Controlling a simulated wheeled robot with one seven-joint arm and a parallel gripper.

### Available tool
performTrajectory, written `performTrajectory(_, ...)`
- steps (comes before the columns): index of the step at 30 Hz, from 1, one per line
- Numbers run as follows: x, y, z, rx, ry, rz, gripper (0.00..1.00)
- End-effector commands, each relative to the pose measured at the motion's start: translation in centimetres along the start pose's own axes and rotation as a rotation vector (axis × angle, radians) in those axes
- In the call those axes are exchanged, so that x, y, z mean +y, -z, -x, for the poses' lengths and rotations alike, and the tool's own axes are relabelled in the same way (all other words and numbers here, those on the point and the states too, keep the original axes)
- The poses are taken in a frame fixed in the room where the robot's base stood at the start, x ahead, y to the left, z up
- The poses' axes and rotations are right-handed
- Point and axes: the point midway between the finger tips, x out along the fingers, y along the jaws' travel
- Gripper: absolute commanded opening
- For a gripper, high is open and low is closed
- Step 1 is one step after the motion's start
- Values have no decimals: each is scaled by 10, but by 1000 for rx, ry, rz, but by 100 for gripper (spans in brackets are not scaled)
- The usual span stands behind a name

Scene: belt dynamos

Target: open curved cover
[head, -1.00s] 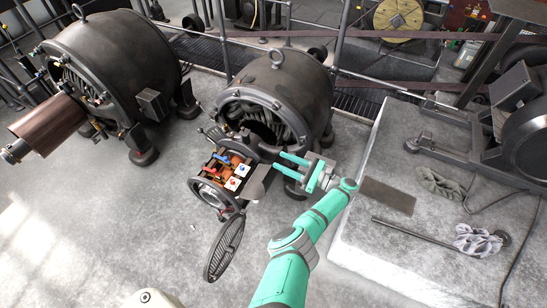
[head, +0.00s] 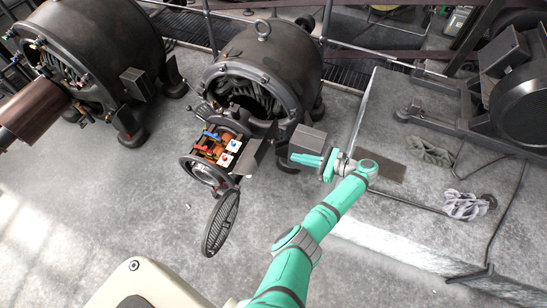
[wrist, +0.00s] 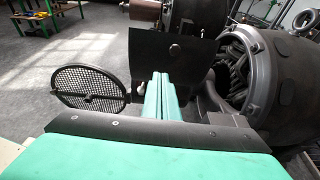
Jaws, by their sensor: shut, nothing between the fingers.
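The curved cover (head: 250,157) is a dark, bent metal plate at the right side of the middle dynamo's exposed end compartment (head: 219,147), where red, blue and white parts show. In the wrist view the cover (wrist: 172,58) stands upright as a broad dark sheet beyond my fingertips. My gripper (head: 294,157) is shut and empty, to the right of the cover in the head view. Its green fingers (wrist: 161,88) point at the cover's face in the wrist view. I cannot tell whether they touch it.
A round mesh grille (head: 221,222) hangs open below the compartment. The middle dynamo's body (head: 262,65) and a grey box (head: 307,139) are close to my gripper. A concrete plinth (head: 400,225) is to the right.

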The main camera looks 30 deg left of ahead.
Motion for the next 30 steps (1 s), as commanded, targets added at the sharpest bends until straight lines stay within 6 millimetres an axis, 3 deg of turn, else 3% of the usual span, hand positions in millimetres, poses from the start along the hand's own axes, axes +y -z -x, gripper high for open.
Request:
performTrajectory(6,26,15,22,164,-9,11,0)
performTrajectory(13,32,17,15,194,-15,14,0)
performTrajectory(30,33,32,-82,192,-16,15,0)
